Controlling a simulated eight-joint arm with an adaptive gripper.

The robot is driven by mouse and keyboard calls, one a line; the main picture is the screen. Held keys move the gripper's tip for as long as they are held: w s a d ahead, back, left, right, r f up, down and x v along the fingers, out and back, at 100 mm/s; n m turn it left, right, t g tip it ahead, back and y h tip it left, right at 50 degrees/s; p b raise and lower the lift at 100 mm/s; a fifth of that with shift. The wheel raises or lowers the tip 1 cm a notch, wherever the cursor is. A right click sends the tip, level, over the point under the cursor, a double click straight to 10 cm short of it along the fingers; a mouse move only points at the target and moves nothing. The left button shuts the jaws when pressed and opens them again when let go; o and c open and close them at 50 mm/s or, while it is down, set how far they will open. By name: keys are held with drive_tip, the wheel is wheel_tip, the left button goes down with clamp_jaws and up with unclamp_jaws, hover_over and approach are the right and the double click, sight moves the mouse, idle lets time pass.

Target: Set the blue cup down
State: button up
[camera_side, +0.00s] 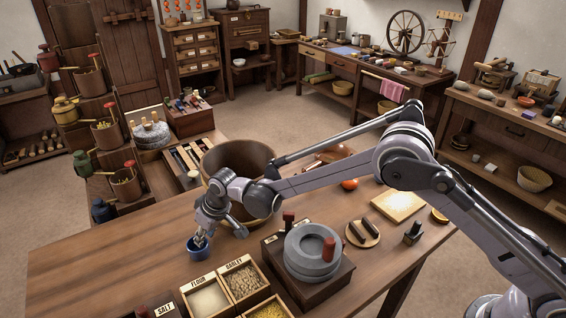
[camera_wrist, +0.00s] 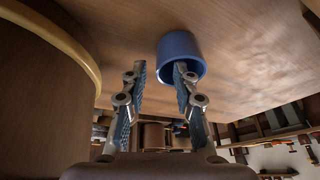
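The cup's inside is partly hidden by the finger.
A large wooden tub (camera_side: 238,165) stands just behind my gripper; its wall (camera_wrist: 40,80) fills the left of the wrist view. The table's left part is clear.

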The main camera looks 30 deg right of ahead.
drive_tip(key=v, duration=1)
drive_tip(key=s+d+r+m+t, duration=0.1)
drive_tip(key=s+d+r, duration=0.4)
drive_tip(key=d+r, duration=0.3)
drive_tip(key=s+d+r+m+t, duration=0.1)
drive_tip(key=s+d+r, duration=0.45)
drive_tip(key=d, duration=0.45)
drive_tip(key=s+d+f+m+t+h, duration=0.1)
drive_tip(key=s+d+f+m+h, duration=0.1)
drive_tip(key=s+d, duration=1)
drive_tip(key=s+m, duration=0.1)
drive_tip(key=s, duration=0.3)
drive_tip(key=shift+s, duration=0.2)
